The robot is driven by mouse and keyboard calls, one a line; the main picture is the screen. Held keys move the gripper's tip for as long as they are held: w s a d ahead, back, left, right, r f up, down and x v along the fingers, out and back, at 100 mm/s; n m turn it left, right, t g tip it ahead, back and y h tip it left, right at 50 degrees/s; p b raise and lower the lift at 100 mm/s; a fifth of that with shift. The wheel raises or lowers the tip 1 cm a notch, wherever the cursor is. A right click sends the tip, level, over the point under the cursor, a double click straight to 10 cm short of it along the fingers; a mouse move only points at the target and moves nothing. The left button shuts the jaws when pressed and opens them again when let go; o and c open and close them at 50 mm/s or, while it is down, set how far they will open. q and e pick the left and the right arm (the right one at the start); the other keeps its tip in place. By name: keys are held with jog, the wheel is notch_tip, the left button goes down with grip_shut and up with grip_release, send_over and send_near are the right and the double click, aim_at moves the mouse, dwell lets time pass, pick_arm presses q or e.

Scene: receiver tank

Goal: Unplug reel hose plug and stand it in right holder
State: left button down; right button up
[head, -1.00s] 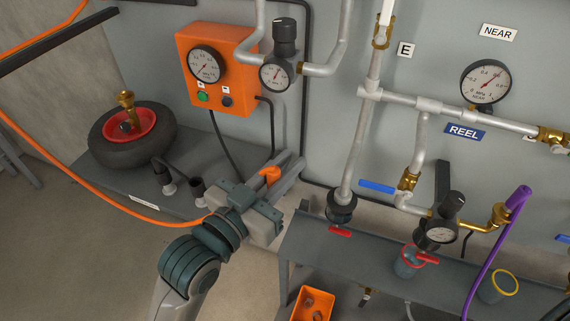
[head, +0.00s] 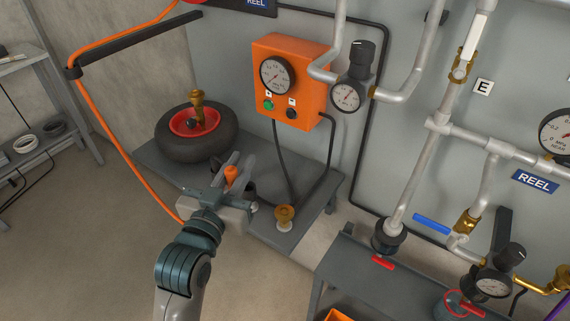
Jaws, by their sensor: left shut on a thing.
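The orange reel hose plug (head: 231,175) is between the fingers of my left gripper (head: 236,172), which is shut on it. The orange reel hose (head: 125,165) hangs from a dark arm at upper left and runs down to my gripper. The plug is over the grey low bench, in front of the tire; I cannot tell its height above the bench. My gripper hides most of the holders; a dark cup-like part (head: 262,195) shows just right of it. My right gripper is out of view.
A tire with a red hub (head: 190,125) and brass fitting lies on the low bench (head: 305,232). An orange gauge box (head: 291,80) with black cables is on the wall behind. Pipes and a second bench (head: 355,265) stand at right. Open floor lies at left.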

pick_arm(q)
jog(key=a+f+n+y, duration=0.3)
jog(key=a+y, duration=0.1)
jog(key=a, duration=0.6)
jog(key=shift+s+a+f+t+y, duration=0.3)
jog(key=shift+a, duration=0.05)
jog(key=shift+d, duration=0.1)
